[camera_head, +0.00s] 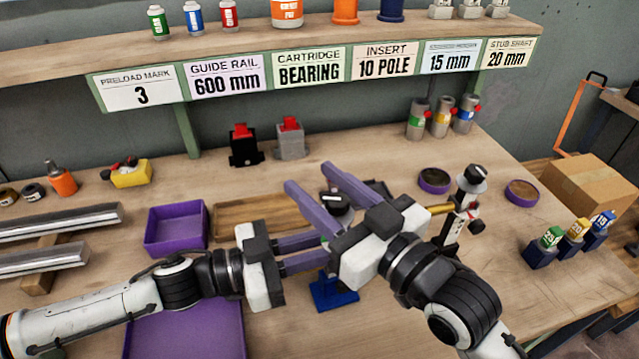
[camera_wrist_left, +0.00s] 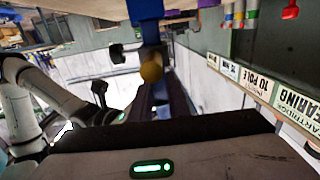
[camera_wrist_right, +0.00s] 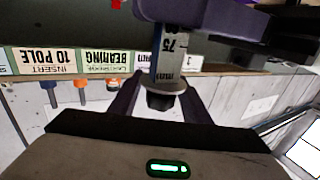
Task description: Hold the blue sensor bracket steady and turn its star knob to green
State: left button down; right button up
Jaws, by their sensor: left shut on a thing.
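The blue sensor bracket shows its blue base (camera_head: 333,292) on the bench in the head view; my grippers hide most of its upright. Its blue post (camera_wrist_left: 151,35) also shows in the left wrist view, with a round brass-coloured end in front. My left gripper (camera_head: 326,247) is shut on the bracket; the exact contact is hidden. In the right wrist view the dark knob (camera_wrist_right: 161,98) lies between the open right fingers, below a grey scale marked 75. No green mark can be made out on the knob.
A purple bin (camera_head: 176,228) and a wooden tray (camera_head: 240,216) lie left of the bracket. A black stand (camera_head: 456,225) with a brass rod is close to my right gripper. A purple tray (camera_head: 185,330) lies in front. A labelled shelf (camera_head: 240,45) crosses the back.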

jog(key=v, duration=1.2)
pick_arm(q)
jog(key=c, duration=1.6)
grip_release()
jog(key=shift+a, duration=0.1)
